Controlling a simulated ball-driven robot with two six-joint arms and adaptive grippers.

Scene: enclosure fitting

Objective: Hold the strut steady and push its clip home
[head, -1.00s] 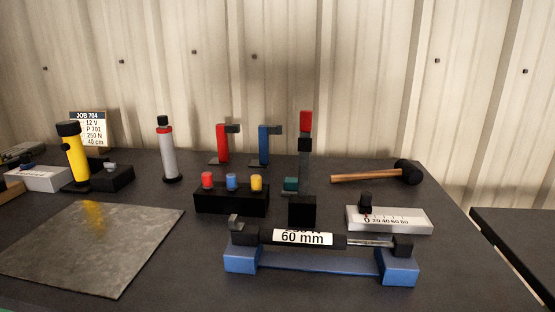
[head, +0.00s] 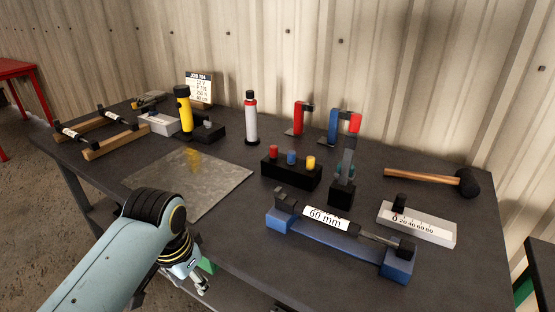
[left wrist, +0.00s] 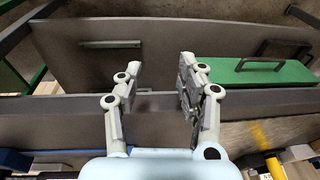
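The strut (head: 345,224) has a dark body with a white "60 mm" label and a thin rod toward its right end. It lies in a blue cradle (head: 396,268) near the table's front edge. A dark clip-like piece (head: 284,194) stands up at the strut's left end; whether it is fully seated cannot be told. My left gripper (head: 202,288) hangs in front of the table edge, left of the cradle and apart from it. In the left wrist view, its two fingers (left wrist: 160,72) are spread with nothing between them. My right gripper is not in view.
A grey mat (head: 205,185) lies left of the cradle. Behind are a black button block (head: 290,175), a clamp-like upright tool (head: 346,165), a white scale block (head: 425,226) and a mallet (head: 430,178). The table's front edge lies beside my left gripper.

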